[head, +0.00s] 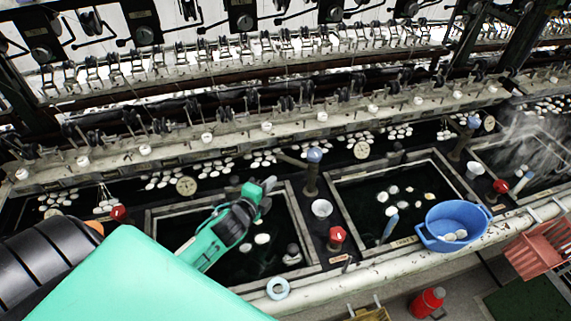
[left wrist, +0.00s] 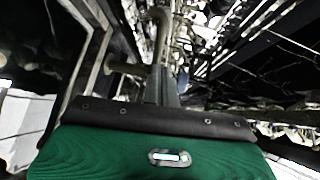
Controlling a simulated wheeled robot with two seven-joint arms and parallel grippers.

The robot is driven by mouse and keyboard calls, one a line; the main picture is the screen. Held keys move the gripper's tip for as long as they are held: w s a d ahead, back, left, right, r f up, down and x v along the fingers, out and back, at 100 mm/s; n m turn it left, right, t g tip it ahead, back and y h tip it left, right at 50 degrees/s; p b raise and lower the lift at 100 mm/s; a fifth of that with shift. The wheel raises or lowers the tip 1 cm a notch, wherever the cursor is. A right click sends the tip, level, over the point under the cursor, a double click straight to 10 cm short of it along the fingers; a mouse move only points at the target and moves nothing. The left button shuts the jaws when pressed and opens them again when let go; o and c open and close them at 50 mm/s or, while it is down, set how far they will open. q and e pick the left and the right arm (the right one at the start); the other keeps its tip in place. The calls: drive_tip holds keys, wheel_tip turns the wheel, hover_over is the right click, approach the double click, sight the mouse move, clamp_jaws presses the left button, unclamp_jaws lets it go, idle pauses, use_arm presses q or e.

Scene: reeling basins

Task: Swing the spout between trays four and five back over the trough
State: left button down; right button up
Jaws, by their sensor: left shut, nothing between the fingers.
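A post with a blue-grey knob (head: 314,156) stands between the two middle trays; I cannot read which are four and five. A thin spout (head: 291,160) reaches from it to the back left, over the dark trough (head: 225,170) with floating white cocoons. My left gripper (head: 269,184) is shut and empty, above the back right of the left middle tray (head: 152,222), left of the post and apart from it. In the left wrist view the gripper (left wrist: 163,80) points towards a bent pipe (left wrist: 162,25); contact cannot be told. My right gripper is not in view.
A blue basin (head: 455,222) sits at the front of the right middle tray (head: 336,190). A white cup (head: 321,208) and red-topped valve (head: 337,236) stand between the trays. A pale blue ring (head: 278,288) lies on the front rim. Reeling machinery runs behind.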

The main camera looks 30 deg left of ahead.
sight(290, 162)
use_arm(q)
drive_tip(key=w+p, duration=0.1)
drive_tip(key=w, duration=0.1)
drive_tip(key=w+f, duration=0.1)
drive_tip(key=w, duration=0.2)
drive_tip(key=w+p, duration=0.1)
drive_tip(key=w, duration=0.2)
drive_tip(key=shift+f+p, duration=0.2)
drive_tip(key=shift+p, duration=0.1)
drive_tip(key=shift+w+f, duration=0.1)
drive_tip(key=shift+w, duration=0.25)
drive_tip(key=shift+w+f, duration=0.15)
drive_tip(key=shift+w, duration=0.15)
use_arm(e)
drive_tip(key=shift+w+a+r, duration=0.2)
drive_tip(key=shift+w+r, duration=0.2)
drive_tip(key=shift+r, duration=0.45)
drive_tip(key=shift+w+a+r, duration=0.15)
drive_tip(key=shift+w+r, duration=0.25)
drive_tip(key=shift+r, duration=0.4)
